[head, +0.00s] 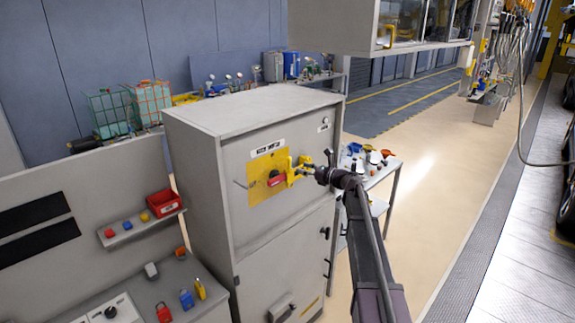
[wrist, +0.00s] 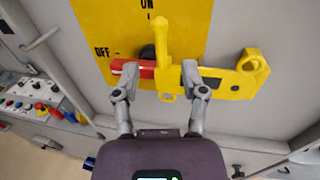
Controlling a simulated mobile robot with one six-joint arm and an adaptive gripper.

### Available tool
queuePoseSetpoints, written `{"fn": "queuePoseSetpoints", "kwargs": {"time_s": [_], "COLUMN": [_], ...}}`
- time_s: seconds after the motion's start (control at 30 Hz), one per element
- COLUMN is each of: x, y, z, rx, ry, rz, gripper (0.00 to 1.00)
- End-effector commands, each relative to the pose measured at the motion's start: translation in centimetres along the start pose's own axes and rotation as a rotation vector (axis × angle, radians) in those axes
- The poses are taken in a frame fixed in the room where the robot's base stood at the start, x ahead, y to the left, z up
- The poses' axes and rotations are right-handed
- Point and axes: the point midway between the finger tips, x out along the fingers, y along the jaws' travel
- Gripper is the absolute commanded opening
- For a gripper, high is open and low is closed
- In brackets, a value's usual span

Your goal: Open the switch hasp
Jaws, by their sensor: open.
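The yellow hasp (wrist: 236,82) lies across the switch on the grey cabinet, with an upright post (wrist: 162,40) and a ringed end at right in the wrist view. The hasp (head: 291,168) also shows in the head view. The red switch handle (wrist: 146,72) points left toward the OFF label on the yellow plate (wrist: 190,25); it also shows in the head view (head: 275,180). My gripper (wrist: 156,76) is open, its fingertips on either side of the post's lower part, one over the handle, the other by the hasp. Whether they touch cannot be told.
The grey cabinet (head: 205,190) fills the middle. A shelf with a red bin (head: 164,202) and a bench with padlocks (head: 187,299) stand left. A small table with parts (head: 375,175) is at right. Open floor (head: 440,160) lies beyond.

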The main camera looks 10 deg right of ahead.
Motion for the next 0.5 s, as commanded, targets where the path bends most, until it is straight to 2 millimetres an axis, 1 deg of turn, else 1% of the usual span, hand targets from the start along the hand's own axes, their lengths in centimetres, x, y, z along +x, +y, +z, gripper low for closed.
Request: {"fn": "queuePoseSetpoints", "kwargs": {"time_s": [0.03,0.2,0.3,0.5], "x": [1.0,3.5,4.8,6.4], "y": [-0.1,-0.1,-0.1,0.0], "z": [0.0,0.0,0.0,0.0], "rx": [0.0,0.0,0.0,0.0], "ry": [0.0,0.0,0.0,0.0], "rz": [0.002,0.002,0.0,0.001], "gripper": [0.55,0.55,0.55,0.55]}}
